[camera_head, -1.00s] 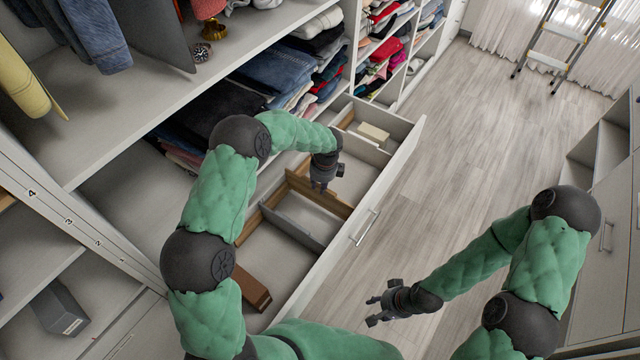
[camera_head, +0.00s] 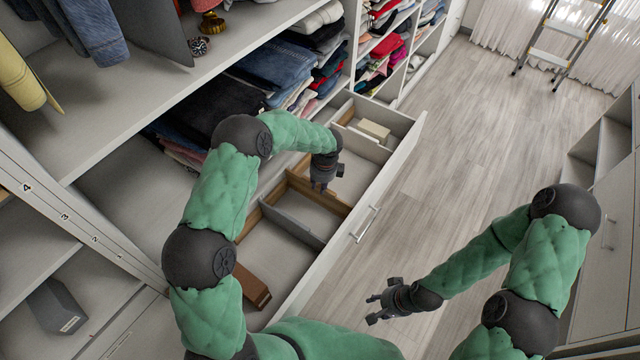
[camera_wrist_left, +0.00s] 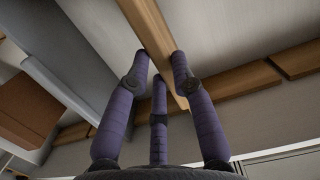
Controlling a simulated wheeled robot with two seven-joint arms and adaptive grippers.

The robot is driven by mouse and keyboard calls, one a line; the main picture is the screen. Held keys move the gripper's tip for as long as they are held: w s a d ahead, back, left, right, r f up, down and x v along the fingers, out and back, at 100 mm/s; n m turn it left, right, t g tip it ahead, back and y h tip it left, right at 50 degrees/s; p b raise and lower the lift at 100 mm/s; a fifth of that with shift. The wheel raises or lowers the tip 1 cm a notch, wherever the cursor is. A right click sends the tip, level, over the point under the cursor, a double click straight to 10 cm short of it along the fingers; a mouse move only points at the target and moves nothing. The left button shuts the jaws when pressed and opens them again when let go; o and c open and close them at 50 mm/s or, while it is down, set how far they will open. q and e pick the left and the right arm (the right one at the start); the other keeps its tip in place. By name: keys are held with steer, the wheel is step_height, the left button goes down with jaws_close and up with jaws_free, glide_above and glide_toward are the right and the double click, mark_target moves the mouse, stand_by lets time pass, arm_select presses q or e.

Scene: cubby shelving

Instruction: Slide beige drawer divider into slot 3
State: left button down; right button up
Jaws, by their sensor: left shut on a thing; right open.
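The tan, wood-coloured divider (camera_head: 333,205) stands across the middle of the open drawer (camera_head: 311,285). It also shows in the left wrist view (camera_wrist_left: 148,28), running between the fingers. My left gripper (camera_head: 321,187) is shut on this divider from above; its fingers (camera_wrist_left: 160,75) lie on both sides of it in the wrist view. The fingers hide part of the divider, and I cannot tell whether it is fully down. The slot under it shows no readable number. My right gripper (camera_head: 375,304) is open and empty, outside the drawer.
A grey divider (camera_head: 291,224) stands beside the held one. A brown box (camera_head: 253,289) lies in the near compartment and a cream box (camera_head: 374,130) in the far one, beyond a white divider (camera_head: 362,146). Folded jeans (camera_head: 262,72) sit on shelving behind.

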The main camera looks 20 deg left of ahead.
arm_select(q)
steer(key=shift+f, duration=0.5)
steer(key=c, duration=1)
jaws_free()
steer(key=r, duration=0.4)
steer(key=d+r, duration=0.1)
steer(key=r, duration=0.7)
steer(key=shift+s+d, duration=0.25)
steer(key=shift+s, duration=0.05)
